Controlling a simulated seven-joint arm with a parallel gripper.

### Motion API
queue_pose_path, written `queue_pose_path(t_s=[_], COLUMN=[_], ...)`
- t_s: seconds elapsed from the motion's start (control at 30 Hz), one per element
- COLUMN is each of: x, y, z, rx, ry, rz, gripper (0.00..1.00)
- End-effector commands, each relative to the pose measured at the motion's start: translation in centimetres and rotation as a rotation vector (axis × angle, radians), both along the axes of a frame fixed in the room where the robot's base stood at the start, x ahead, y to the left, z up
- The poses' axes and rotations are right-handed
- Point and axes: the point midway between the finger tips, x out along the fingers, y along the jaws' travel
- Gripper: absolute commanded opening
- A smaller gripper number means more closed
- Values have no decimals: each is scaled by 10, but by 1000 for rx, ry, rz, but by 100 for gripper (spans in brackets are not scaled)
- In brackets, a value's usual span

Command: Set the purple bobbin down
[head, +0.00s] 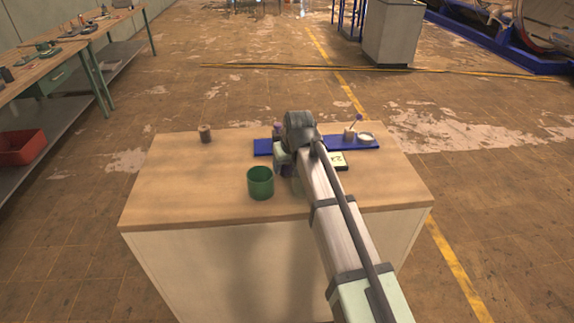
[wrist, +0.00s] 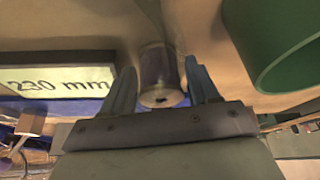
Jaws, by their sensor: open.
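The purple bobbin (wrist: 158,68) is a small greyish-purple cylinder with a paler end and a dark centre hole. In the wrist view it sits between the two spread fingers of my gripper (wrist: 160,85), with a gap visible at the right finger; contact at the left finger is unclear. My gripper is open. In the head view, my wrist hides most of this spot; a bit of purple (head: 287,171) shows under my gripper, just right of the green cup. Whether the bobbin rests on the tabletop cannot be told for certain.
A green cup (head: 260,184) stands close by, also at right in the wrist view (wrist: 285,45). A display reading "230 mm" (wrist: 60,80) lies on the other side. A blue tray (head: 263,147) holds small items behind. A brown spool (head: 205,134) stands left; the table's left is clear.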

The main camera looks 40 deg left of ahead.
Motion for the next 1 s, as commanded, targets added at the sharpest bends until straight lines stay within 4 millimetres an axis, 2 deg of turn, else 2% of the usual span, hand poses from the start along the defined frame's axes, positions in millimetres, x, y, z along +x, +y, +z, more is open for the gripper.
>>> queue_pose_path(t_s=[0.17,0.6,0.87,1.0], x=[-3,-17,-22,-23], y=[-6,-30,-38,-40], z=[17,84,107,111], rx=[3,3,1,0], ry=[-1,-1,0,0], rz=[0,0,0,0], gripper=[59,59,59,72])
